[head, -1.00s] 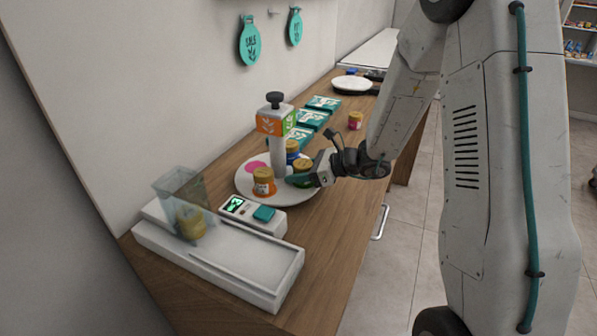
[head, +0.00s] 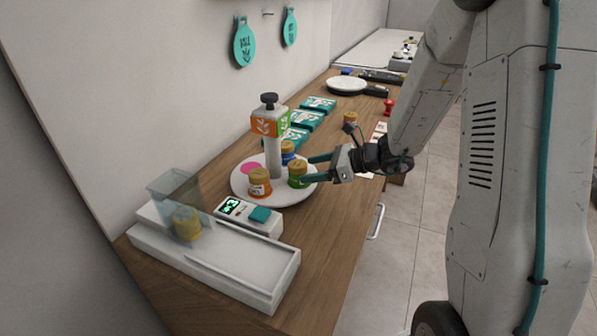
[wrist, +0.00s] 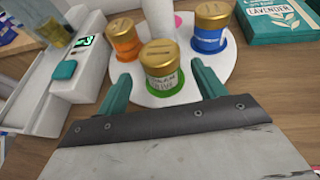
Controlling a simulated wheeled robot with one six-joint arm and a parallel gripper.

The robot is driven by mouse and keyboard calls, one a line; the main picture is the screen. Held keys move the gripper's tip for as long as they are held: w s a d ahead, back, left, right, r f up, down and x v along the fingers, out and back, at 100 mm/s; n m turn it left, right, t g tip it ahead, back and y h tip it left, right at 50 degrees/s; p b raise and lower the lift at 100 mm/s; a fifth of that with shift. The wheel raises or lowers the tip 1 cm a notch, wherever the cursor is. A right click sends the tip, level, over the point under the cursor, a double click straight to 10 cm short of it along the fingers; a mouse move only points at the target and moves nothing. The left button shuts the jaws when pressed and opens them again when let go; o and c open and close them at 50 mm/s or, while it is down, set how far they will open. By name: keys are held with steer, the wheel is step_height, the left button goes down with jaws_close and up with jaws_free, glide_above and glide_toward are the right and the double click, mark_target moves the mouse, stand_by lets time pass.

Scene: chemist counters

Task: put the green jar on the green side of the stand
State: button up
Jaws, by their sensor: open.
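The green jar (head: 298,175) with a gold lid stands upright on the round white stand (head: 239,184), on its near right side. The stand has a centre post with an orange and green sign (head: 270,122). In the wrist view the green jar (wrist: 162,72) stands on a green patch (wrist: 168,91). My gripper (head: 317,168) is open, just right of the jar; in the wrist view its two teal fingers lie on either side and short of the jar, apart from it. An orange jar (head: 260,183) and a blue jar (head: 287,153) also stand on the stand.
A white scale (head: 250,216) and a white tray unit with a clear bin (head: 176,192) stand at the left front. Teal boxes (head: 306,121) lie behind the stand.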

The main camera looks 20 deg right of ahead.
steer(key=v, duration=0.5)
steer(key=s+a+r+n+g+h, duration=0.1)
steer(key=s+a+r+n+g, duration=0.3)
steer(key=s+n, duration=0.3)
steer(key=s+a+r+n+g+h, duration=0.1)
steer(key=s+a+r+n+g, duration=0.2)
steer(key=s+a+r+n, duration=0.3)
steer(key=s+d+r+n+h, duration=0.1)
steer(key=s+d+n+h, duration=0.1)
steer(key=s+n+h, duration=0.2)
steer(key=s+d+r+n+h, duration=0.2)
steer(key=s+n+h, duration=0.3)
steer(key=s+n, duration=0.3)
steer(key=s+d, duration=0.1)
steer(key=s, duration=0.3)
steer(key=shift+d, duration=0.3)
